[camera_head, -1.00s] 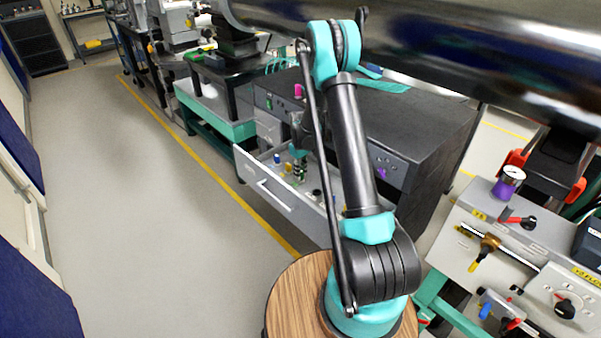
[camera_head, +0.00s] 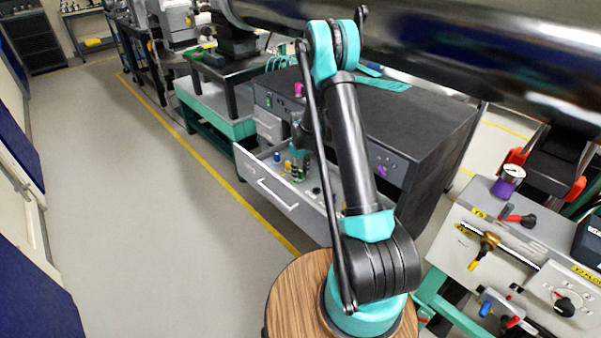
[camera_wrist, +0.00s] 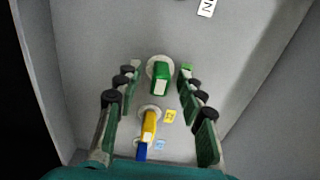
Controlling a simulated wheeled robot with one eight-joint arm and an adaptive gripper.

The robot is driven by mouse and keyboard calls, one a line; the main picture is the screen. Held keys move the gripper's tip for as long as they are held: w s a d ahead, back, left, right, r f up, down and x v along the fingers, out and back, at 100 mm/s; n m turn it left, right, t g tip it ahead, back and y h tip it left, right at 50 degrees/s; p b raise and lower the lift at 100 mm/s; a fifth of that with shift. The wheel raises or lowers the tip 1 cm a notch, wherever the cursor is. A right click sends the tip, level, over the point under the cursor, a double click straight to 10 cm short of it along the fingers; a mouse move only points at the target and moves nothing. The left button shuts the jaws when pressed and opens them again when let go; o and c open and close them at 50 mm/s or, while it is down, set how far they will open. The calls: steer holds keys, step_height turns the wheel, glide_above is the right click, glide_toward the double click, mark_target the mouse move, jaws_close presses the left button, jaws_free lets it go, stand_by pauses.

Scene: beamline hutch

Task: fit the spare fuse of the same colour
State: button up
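In the wrist view a green fuse (camera_wrist: 161,80) stands in a round pale holder on the drawer floor. My gripper (camera_wrist: 160,70) is open, with its fingertips on either side of the green fuse and a visible gap on both sides. A yellow fuse (camera_wrist: 149,126) and a blue fuse (camera_wrist: 141,152) stand in line nearer my palm. In the head view my gripper (camera_head: 300,170) is down inside the open drawer (camera_head: 272,192), right of the blue fuse (camera_head: 277,158) and yellow fuse (camera_head: 288,165).
The drawer juts from a dark cabinet (camera_head: 400,115), whose front carries a magenta part (camera_head: 299,89) and a purple part (camera_head: 382,171). A large dark pipe (camera_head: 440,50) runs overhead. A grey valve panel (camera_head: 520,235) stands at right. The floor at left is clear.

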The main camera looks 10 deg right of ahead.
step_height(320, 180, up, 11)
steer(key=s+d+r+m+t, duration=0.1)
steer(key=s+r+m, duration=0.1)
steer(key=s+r, duration=0.55)
steer(key=s+d+m+t, duration=0.1)
steer(key=s, duration=0.8)
steer(key=s+d+m+t, duration=0.1)
steer(key=s+m, duration=0.1)
steer(key=s, duration=0.7)
steer(key=s+d+m+t, duration=0.1)
steer(key=s, duration=0.8)
steer(key=shift+s+r+m, duration=0.3)
steer(key=shift+r+m, duration=0.05)
steer(key=shift+m, duration=0.05)
steer(key=shift+c, duration=0.4)
